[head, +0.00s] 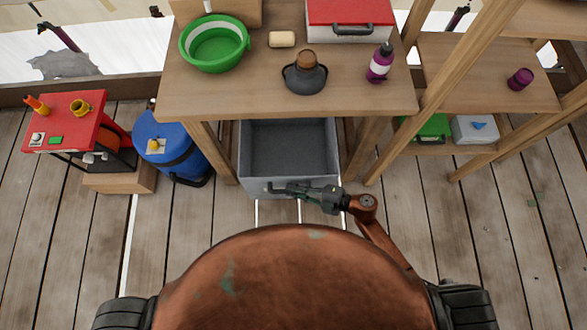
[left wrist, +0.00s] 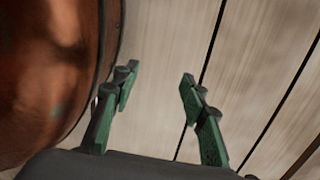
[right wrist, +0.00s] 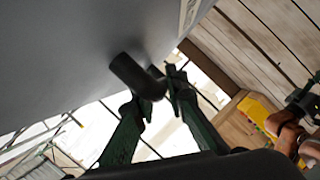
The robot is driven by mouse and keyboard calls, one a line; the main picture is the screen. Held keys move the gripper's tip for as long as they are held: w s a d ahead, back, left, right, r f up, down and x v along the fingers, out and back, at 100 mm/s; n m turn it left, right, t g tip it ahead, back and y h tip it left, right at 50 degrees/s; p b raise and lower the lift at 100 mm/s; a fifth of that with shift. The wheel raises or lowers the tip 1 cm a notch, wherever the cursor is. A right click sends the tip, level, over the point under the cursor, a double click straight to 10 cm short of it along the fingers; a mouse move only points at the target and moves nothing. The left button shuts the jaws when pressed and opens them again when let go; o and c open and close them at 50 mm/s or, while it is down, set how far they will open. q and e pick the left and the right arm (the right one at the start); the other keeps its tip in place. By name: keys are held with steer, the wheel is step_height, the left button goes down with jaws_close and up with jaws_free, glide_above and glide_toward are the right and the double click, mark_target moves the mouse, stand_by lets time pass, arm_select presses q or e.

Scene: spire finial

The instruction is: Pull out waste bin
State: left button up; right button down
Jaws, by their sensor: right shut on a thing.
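The waste bin (head: 240,160) is a grey, open-topped box under the wooden table, empty as far as I see. Its front part shows beyond the table's front edge, and its back is hidden under the tabletop. My right gripper (head: 285,188) is at the bin's front face, shut on the dark bar handle (right wrist: 135,75). The right wrist view shows the fingers close together at the handle, beside the grey front panel. My left gripper (left wrist: 158,78) shows only in the left wrist view, open and empty above the floor planks, beside my rust-coloured body.
Table legs (head: 211,152) stand on both sides of the bin. A blue barrel (head: 170,145) and a red-topped stand (head: 85,115) are at left. A wooden shelf (head: 480,75) is at right. The plank floor (head: 110,235) in front is mostly clear.

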arm_select(q)
steer(key=shift+s+a+f+p, duration=0.15)
steer(key=shift+s+p, duration=0.15)
steer(key=shift+s, duration=0.65)
steer(key=shift+s+a+f+p, duration=0.1)
steer(key=shift+s+f+p, duration=0.15)
steer(key=shift+s, duration=0.75)
steer(key=shift+s+a+f+p, duration=0.1)
steer(key=shift+s+p, duration=0.25)
steer(key=shift+s, duration=0.6)
arm_select(e)
steer(key=shift+s+d, duration=0.1)
steer(key=shift+s, duration=2.85)
steer(key=c, duration=2.2)
jaws_free()
steer(key=v, duration=1.2)
